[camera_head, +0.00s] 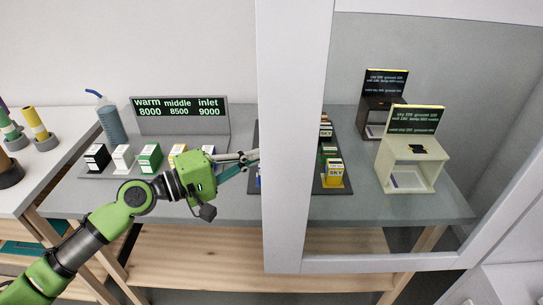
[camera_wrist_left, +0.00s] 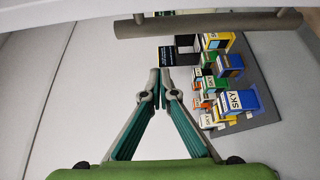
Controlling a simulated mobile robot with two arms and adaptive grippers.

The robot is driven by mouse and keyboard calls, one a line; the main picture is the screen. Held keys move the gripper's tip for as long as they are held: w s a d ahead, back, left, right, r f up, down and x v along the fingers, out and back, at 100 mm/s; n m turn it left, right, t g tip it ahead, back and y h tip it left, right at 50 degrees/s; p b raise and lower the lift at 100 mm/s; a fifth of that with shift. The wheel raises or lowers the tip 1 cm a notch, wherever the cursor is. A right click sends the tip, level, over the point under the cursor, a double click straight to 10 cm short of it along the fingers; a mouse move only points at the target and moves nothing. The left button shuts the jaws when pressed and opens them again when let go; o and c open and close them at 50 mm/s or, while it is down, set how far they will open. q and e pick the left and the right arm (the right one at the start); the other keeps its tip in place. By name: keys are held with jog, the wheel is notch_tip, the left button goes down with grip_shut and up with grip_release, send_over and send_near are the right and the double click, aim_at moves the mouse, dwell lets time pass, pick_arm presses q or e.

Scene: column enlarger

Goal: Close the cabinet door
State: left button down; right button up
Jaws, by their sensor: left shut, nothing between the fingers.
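The cabinet door is a pale frame around a clear pane; its wide upright (camera_head: 292,200) crosses the middle of the head view, and the table shows through the pane. My left gripper (camera_head: 252,157) is at the left edge of this upright, with its fingers shut and empty. I cannot tell whether the fingertips touch the door. In the left wrist view the fingertips (camera_wrist_left: 160,78) meet, and a grey bar (camera_wrist_left: 210,23), perhaps the door's handle, lies beyond and above them. My right gripper is not in view.
A grey-topped table (camera_head: 240,207) bears a dark sign (camera_head: 178,107), a row of small boxes (camera_head: 150,158), a bottle (camera_head: 110,122) and a tray of boxes (camera_head: 333,188). A pale stand (camera_head: 411,148) and a black stand (camera_head: 380,115) show through the pane.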

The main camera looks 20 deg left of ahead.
pick_arm(q)
jog(key=d+p, duration=0.1)
jog(key=s+d+p, duration=0.1)
jog(key=d+p, duration=0.1)
jog(key=shift+s+d, duration=0.3)
jog(key=shift+d, duration=0.1)
dwell(0.4)
